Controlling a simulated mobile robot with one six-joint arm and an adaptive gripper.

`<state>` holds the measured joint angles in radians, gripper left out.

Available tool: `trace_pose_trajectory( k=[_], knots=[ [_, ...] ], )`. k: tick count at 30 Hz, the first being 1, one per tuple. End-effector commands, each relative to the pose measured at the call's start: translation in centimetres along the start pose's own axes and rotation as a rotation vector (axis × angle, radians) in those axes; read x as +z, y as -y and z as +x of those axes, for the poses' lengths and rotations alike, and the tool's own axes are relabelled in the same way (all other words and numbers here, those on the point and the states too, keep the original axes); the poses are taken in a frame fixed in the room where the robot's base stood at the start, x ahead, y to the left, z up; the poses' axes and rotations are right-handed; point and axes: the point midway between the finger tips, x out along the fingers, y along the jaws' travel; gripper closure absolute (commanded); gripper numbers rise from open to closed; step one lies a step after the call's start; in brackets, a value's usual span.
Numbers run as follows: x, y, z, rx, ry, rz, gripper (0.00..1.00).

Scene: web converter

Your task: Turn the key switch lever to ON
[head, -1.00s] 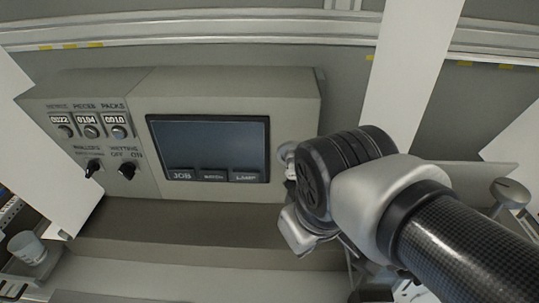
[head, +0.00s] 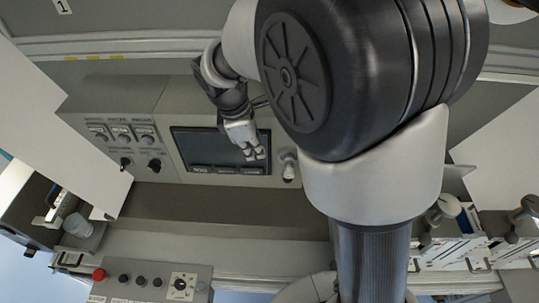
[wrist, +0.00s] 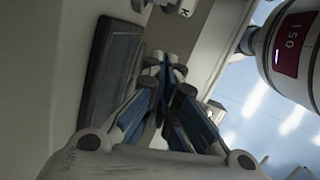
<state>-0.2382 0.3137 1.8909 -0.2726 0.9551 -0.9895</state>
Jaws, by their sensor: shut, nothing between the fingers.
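Two black rotary knobs sit low on the left of the grey console: the left knob (head: 125,163) and the right knob (head: 154,166). The right one had OFF and ON labels in the earlier head view. A pale lever-like fitting (head: 288,166) stands on the right side of the console. A dark selector (head: 180,284) on a white plate sits on the lower front panel. I cannot tell which of these is the key switch lever. My gripper (head: 255,153) is shut and empty, over the right part of the screen, left of the pale fitting. It also shows in the wrist view (wrist: 162,68).
The dark screen (head: 220,150) lies behind my gripper and shows in the wrist view (wrist: 112,70). The lower panel has a red button (head: 99,274) and black buttons.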

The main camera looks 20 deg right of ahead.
Motion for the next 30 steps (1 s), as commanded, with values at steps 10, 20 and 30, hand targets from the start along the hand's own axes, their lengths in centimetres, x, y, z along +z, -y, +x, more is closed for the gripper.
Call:
trace_pose_trajectory(
  k=[10, 20, 30],
  knots=[
    [0.1, 0.1, 1.7, -0.003, 0.001, 0.002, 1.00],
    [0.1, 0.2, 8.6, -0.005, 0.001, 0.003, 1.00],
    [2.4, 0.1, 12.4, -0.001, -0.002, 0.006, 1.00]
  ],
)
